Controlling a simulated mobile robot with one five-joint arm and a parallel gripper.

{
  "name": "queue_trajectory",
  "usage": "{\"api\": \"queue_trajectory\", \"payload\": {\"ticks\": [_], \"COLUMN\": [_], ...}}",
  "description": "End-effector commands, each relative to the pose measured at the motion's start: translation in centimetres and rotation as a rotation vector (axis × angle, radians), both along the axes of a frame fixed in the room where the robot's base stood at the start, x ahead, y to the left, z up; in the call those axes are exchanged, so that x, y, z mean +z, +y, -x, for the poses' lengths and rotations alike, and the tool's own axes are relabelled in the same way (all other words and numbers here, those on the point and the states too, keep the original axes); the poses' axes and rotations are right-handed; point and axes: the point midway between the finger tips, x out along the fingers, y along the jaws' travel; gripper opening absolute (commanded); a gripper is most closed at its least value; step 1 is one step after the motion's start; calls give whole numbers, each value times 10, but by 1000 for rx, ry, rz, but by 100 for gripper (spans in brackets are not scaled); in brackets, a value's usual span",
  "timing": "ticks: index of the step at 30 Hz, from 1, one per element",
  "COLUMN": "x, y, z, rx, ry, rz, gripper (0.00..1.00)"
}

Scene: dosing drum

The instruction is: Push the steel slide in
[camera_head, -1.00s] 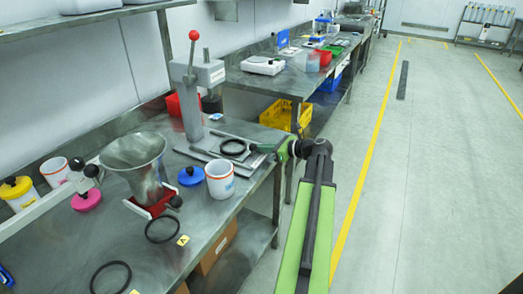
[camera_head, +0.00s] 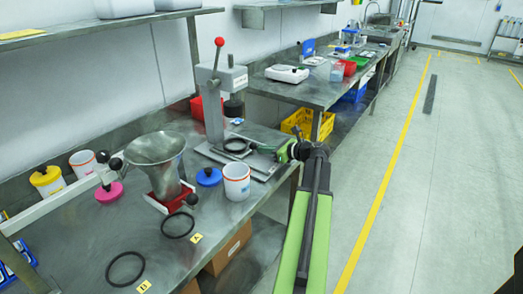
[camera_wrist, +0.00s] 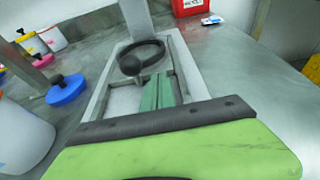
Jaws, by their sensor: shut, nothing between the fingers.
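The steel slide (camera_wrist: 123,97) lies in the rail frame at the foot of a grey lever press (camera_head: 214,105). A black ring (camera_wrist: 142,55) sits on it near the press post; the ring also shows in the head view (camera_head: 238,146). A black ball knob (camera_wrist: 130,65) stands at the slide's near side. My gripper (camera_wrist: 158,78) is shut and empty, with its green fingers low over the frame, close to the right of the knob. I cannot tell whether they touch it. In the head view my gripper (camera_head: 268,150) reaches the slide's outer end from the right.
A white cup (camera_head: 237,183) and blue lid (camera_head: 209,176) stand left of the press base. A steel funnel (camera_head: 157,165) on a red base stands farther left. Loose black rings lie in front. The aisle floor (camera_head: 440,190) at right is clear.

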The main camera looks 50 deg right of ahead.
Motion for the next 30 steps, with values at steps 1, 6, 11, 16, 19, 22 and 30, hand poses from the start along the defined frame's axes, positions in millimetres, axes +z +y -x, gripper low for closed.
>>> {"api": "queue_trajectory", "payload": {"ticks": [1,6,11,16,19,22,30], "x": [0,16,26,30,30,29,29], "y": [1,-3,-3,-5,-5,-5,-5], "z": [9,54,86,104,106,106,106], "rx": [0,-1,5,9,10,10,10], "ry": [1,3,3,4,4,4,5], "rz": [0,2,2,2,2,2,3], "gripper": [0,0,0,0,0,0,0]}}
